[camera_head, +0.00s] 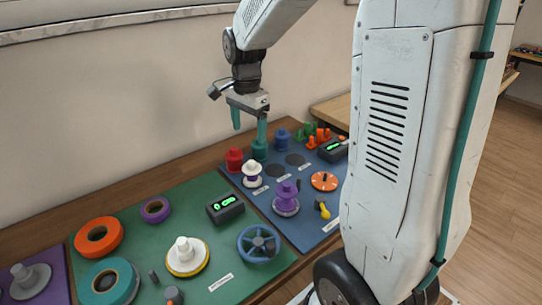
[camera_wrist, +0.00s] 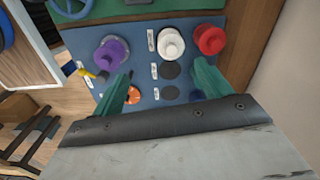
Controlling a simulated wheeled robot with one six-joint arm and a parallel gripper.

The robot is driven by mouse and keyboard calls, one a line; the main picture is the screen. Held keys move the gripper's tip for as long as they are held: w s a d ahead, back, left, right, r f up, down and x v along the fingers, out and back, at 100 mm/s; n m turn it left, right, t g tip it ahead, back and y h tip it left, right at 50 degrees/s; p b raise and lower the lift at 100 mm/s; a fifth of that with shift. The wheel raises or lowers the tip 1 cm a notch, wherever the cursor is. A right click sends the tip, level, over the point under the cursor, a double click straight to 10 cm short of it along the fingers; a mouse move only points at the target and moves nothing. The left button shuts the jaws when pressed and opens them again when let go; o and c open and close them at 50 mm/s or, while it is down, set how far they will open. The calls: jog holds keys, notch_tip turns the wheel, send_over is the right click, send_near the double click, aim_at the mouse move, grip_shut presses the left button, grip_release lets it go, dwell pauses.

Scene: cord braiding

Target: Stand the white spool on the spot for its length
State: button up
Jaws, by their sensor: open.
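The white spool (camera_head: 252,181) stands upright on the blue board, with a purplish band around its middle. In the wrist view the white spool (camera_wrist: 170,46) is beside a small label, in line with two bare dark round spots, a nearer one (camera_wrist: 170,71) and a farther one (camera_wrist: 169,93). The two spots also show in the head view (camera_head: 274,170) (camera_head: 296,159). Whether a spot lies under the spool is hidden. My gripper (camera_head: 249,124) is open, teal-fingered and empty above the board. In the wrist view my gripper (camera_wrist: 165,67) has its fingers spread apart, clear of the white spool.
A purple spool (camera_head: 286,200) stands nearer. The green board (camera_head: 150,226) carries rings, a display and a blue handwheel (camera_head: 258,244).

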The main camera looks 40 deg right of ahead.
jog(key=s+a+r+n, duration=0.2)
jog(key=s+n, duration=0.3)
jog(key=s, duration=0.3)
jog(key=s+a+r+n, duration=0.2)
jog(key=s+a+n, duration=0.2)
jog(key=s, duration=0.5)
jog(key=s+a+r+n+t, duration=0.1)
jog(key=s+a+r+n, duration=0.1)
jog(key=s+n, duration=0.5)
jog(key=shift+s+a, duration=0.65)
jog(key=shift+s, duration=0.35)
